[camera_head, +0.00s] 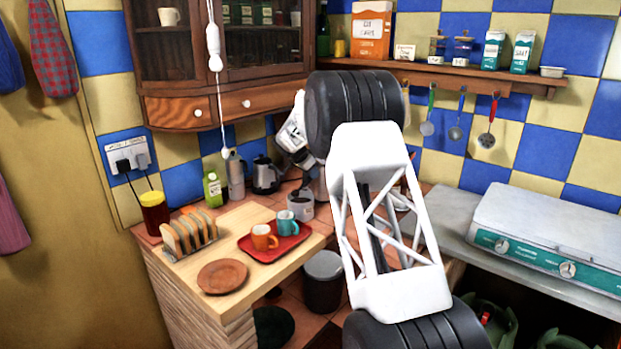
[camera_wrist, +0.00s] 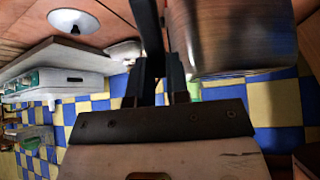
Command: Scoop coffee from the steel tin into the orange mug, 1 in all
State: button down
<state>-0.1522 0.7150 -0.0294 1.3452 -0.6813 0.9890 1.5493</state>
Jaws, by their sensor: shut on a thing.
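The orange mug (camera_head: 262,238) stands upright on a red tray (camera_head: 262,255), beside a teal mug (camera_head: 286,224). An open steel-grey tin (camera_head: 301,210) with dark contents stands behind the tray, at its right. In the wrist view a large brushed-steel surface (camera_wrist: 235,38), which looks like the tin, fills the upper right close beside my fingers. My gripper (camera_wrist: 160,78) is shut on a dark, straight bar (camera_wrist: 147,25) that looks like a scoop handle. Its far end is out of view, so I cannot tell what it carries. In the head view my arm hides much of the area around my gripper.
A toast rack (camera_head: 188,232) and a brown plate (camera_head: 223,275) are left of the tray. Utensils hang below the shelf (camera_head: 470,78).

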jog(key=shift+w+d+r+g+y, duration=0.4)
jog(key=shift+d+g+y, duration=0.2)
jog(key=shift+y, duration=0.45)
jog(key=shift+w+d+r+g+y, duration=0.25)
jog(key=shift+d+r+g+y, duration=0.25)
jog(key=shift+y, duration=0.55)
jog(key=shift+f, duration=0.15)
jog(key=shift+s+a, duration=0.35)
jog(key=shift+s, duration=0.05)
jog(key=s+a+m, duration=0.5)
jog(key=s+m, duration=0.1)
jog(key=s, duration=0.5)
jog(key=s+a+m+g, duration=0.1)
jog(key=s+a+m, duration=0.4)
jog(key=s, duration=0.6)
jog(key=s+a+m+g+y, duration=0.1)
jog(key=s+a+m, duration=0.4)
jog(key=s, duration=0.6)
jog(key=shift+s+a+m, duration=0.15)
jog(key=shift+s+m, duration=0.15)
jog(key=shift+m, duration=0.7)
jog(key=shift+f, duration=0.3)
